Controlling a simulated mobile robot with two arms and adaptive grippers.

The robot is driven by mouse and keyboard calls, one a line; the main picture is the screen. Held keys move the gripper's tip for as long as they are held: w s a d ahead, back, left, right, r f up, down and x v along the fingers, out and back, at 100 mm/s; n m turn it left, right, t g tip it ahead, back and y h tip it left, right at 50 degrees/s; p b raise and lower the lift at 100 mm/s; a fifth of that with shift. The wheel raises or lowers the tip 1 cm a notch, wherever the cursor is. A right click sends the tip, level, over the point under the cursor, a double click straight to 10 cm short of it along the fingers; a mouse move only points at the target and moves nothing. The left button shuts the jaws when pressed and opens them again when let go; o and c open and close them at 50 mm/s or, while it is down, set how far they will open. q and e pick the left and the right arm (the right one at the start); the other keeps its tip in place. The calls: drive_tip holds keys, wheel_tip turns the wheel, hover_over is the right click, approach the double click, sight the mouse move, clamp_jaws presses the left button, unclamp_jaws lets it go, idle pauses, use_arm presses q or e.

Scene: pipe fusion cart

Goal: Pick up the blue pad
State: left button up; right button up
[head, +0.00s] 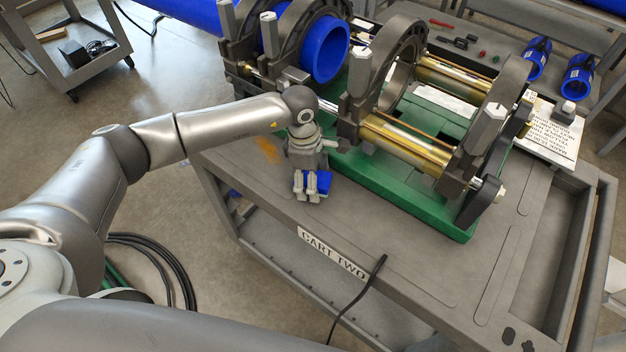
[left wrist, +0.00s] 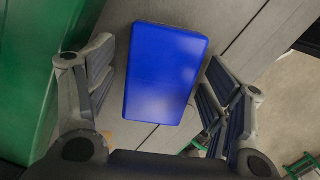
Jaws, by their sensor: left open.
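The blue pad (left wrist: 165,75) is a flat blue block with rounded edges, lying on the grey cart top. In the head view the blue pad (head: 318,183) shows only in part, behind the fingers of my left gripper (head: 313,192), near the cart's front left edge. In the left wrist view my left gripper (left wrist: 160,100) is open, with one finger on each side of the pad. Gaps show between the pad and both fingers, and nothing is held. My right gripper is not in view.
The green base (head: 400,190) of the pipe fusion machine stands close beside the pad, with a blue pipe (head: 328,52) in its clamps. A black cable (head: 358,295) hangs over the cart's front edge. The cart top (head: 440,270) in front of the machine is clear.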

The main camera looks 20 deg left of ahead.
use_arm(q)
drive_tip(key=shift+f+b, duration=0.25)
drive_tip(key=shift+b, duration=0.1)
drive_tip(key=shift+c, duration=0.5)
drive_tip(key=shift+s, duration=0.1)
drive_tip(key=c, duration=1)
